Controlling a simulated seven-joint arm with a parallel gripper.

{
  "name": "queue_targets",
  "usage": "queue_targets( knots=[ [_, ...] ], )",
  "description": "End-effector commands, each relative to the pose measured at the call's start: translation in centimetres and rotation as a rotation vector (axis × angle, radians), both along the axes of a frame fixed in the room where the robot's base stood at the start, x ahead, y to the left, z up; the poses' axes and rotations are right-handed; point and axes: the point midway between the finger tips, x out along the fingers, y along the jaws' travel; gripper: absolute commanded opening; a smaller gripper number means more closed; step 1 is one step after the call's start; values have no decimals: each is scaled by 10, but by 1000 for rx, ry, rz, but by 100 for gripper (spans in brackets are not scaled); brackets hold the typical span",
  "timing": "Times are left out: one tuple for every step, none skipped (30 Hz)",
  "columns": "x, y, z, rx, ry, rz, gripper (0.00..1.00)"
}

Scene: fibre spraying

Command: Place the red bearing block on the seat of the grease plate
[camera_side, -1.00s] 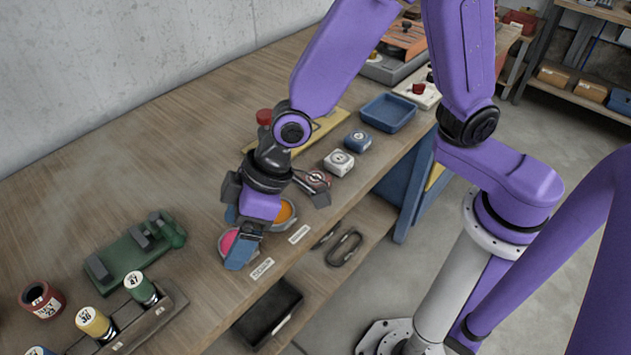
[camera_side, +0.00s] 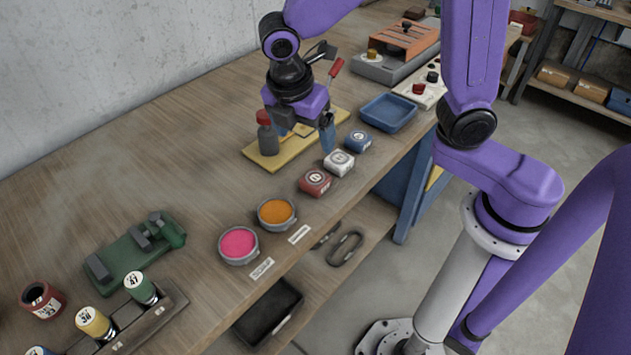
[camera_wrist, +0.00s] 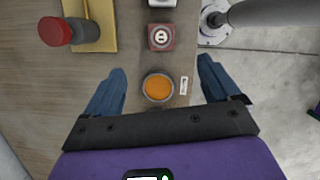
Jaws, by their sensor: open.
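The red bearing block (camera_side: 315,181) sits on the bench near its front edge, in a row with a white block and a blue block. The yellow grease plate (camera_side: 284,156) lies behind the row and carries a dark bottle with a red cap (camera_side: 264,117). Part of the plate (camera_wrist: 105,33) shows at the top left of the wrist view. My gripper (camera_side: 305,137) is open and empty, raised above the bench. It hides part of the plate; I cannot make out the seat.
Bowls of pink (camera_side: 239,244) and orange (camera_side: 276,211) material stand left of the red block. The white block (camera_side: 338,162), blue block (camera_side: 358,141) and blue tray (camera_side: 388,112) are to its right. A green fixture (camera_side: 137,251) is at left. Bench between fixture and plate is clear.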

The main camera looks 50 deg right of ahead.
Motion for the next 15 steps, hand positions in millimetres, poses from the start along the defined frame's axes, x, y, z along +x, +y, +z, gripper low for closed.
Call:
queue_targets(
  knots=[
    [0, -3, -10, -5, 4, 0, 89],
    [0, -5, -16, -5, 4, -1, 89],
    [0, -7, -23, -4, 4, -2, 89],
    [1, -8, -29, -4, 4, -2, 89],
    [1, -10, -34, -4, 5, -3, 89],
    [1, -12, -41, -4, 5, -2, 89],
    [1, -13, -47, -2, 4, -2, 89],
    [2, -15, -52, -4, 4, -2, 89],
    [2, -17, -59, -3, 4, -1, 89],
    [2, -18, -64, -3, 4, -1, 89],
    [2, -19, -69, -1, 4, -2, 89],
    [3, -20, -74, -3, 3, -2, 89],
    [4, -21, -77, -1, 2, -2, 89],
    [4, -22, -80, -1, 2, -3, 89],
    [4, -22, -83, 0, 1, -2, 89]
  ],
)
